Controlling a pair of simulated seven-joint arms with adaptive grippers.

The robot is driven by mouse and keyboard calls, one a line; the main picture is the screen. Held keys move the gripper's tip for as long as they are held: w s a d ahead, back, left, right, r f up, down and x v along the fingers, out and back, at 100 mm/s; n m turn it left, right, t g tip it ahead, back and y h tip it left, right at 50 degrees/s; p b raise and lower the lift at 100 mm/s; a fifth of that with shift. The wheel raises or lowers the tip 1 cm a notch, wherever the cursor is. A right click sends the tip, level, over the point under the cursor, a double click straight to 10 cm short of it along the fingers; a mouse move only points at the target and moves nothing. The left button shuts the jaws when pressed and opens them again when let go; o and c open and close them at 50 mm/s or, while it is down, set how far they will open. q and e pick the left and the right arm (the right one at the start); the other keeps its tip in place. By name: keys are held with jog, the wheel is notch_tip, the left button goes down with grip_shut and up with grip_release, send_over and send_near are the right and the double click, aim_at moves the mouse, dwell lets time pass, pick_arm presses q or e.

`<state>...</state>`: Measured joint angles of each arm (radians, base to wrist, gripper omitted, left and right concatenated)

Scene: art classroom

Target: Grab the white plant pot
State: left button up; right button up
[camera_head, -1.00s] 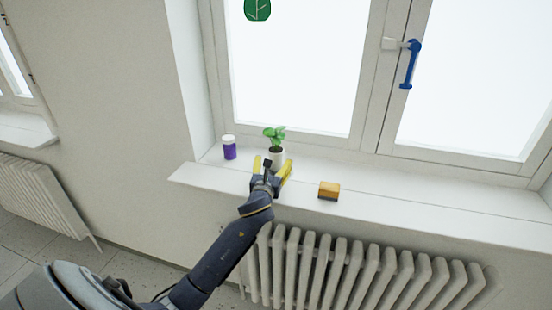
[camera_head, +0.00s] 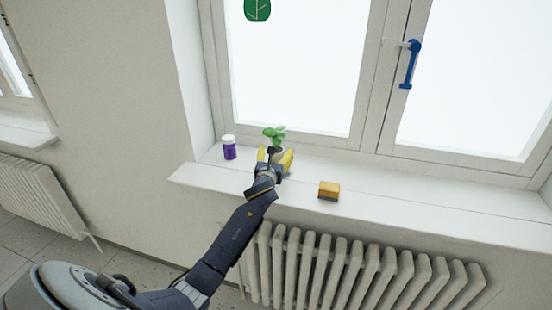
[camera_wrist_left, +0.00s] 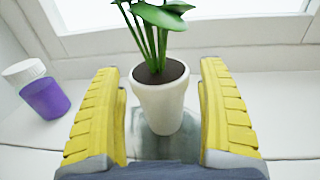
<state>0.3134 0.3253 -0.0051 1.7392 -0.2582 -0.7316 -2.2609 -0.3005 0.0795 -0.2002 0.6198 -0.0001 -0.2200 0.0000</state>
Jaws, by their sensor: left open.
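The white plant pot (camera_wrist_left: 160,104) holds dark soil and a green plant (camera_wrist_left: 152,22). It stands upright on the white window sill (camera_head: 400,203). In the head view the plant (camera_head: 275,136) shows, while the pot is mostly hidden behind my gripper. My left gripper (camera_head: 275,157) is open, its yellow fingers on either side of the pot. In the left wrist view the left gripper (camera_wrist_left: 162,110) has a gap between each finger and the pot. My right gripper is not in view.
A purple jar with a white lid (camera_head: 229,147) stands left of the pot. A yellow-brown block, like a sponge (camera_head: 329,190), lies to the right near the sill's front edge. The window frame (camera_head: 300,136) is behind, and a radiator (camera_head: 330,265) is below.

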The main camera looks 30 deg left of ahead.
pick_arm(q)
jog(key=c, duration=1.4)
jog(key=shift+c, duration=0.5)
jog(key=shift+r, duration=0.2)
